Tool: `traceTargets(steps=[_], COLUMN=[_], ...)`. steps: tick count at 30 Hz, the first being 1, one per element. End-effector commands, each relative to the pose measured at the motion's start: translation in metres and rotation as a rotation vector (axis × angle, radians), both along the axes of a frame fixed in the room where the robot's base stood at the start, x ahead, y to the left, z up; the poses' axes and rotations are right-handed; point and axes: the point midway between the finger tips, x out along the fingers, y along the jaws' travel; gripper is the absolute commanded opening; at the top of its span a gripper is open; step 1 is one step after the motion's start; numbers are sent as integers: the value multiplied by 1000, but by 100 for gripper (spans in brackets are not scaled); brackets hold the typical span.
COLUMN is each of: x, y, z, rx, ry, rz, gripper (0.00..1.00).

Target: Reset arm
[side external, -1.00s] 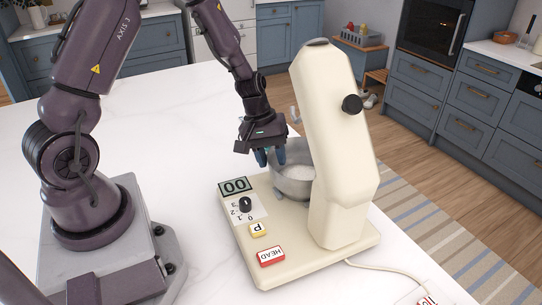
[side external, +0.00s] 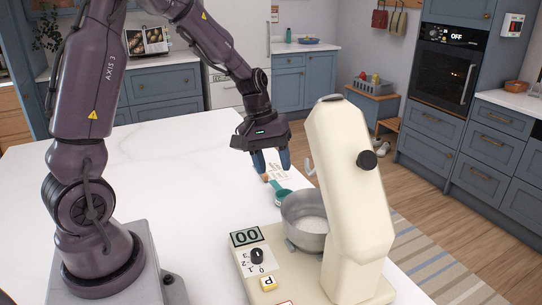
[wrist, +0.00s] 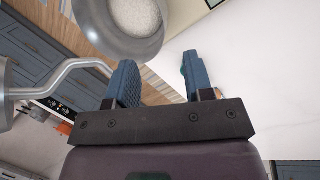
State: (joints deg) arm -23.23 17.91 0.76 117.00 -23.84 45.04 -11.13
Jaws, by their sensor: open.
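My gripper (side external: 273,161) is open and empty. It hangs above the white counter, behind and to the left of the cream stand mixer (side external: 343,190). In the wrist view its two blue fingers (wrist: 158,85) stand apart with nothing between them. The mixer's metal bowl (side external: 303,213) holds a white powdery content, and the bowl also shows at the top of the wrist view (wrist: 150,45).
The counter (side external: 170,190) to the left is largely clear. Cabinets and an oven (side external: 446,66) stand farther back.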

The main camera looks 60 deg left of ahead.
Motion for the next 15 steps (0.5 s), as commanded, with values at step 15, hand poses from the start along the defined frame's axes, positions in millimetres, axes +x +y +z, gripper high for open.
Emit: traceTargets(steps=[15], x=[-68], y=[-34], z=[57], rx=[180], ry=[-34], rz=[-383], gripper=[48])
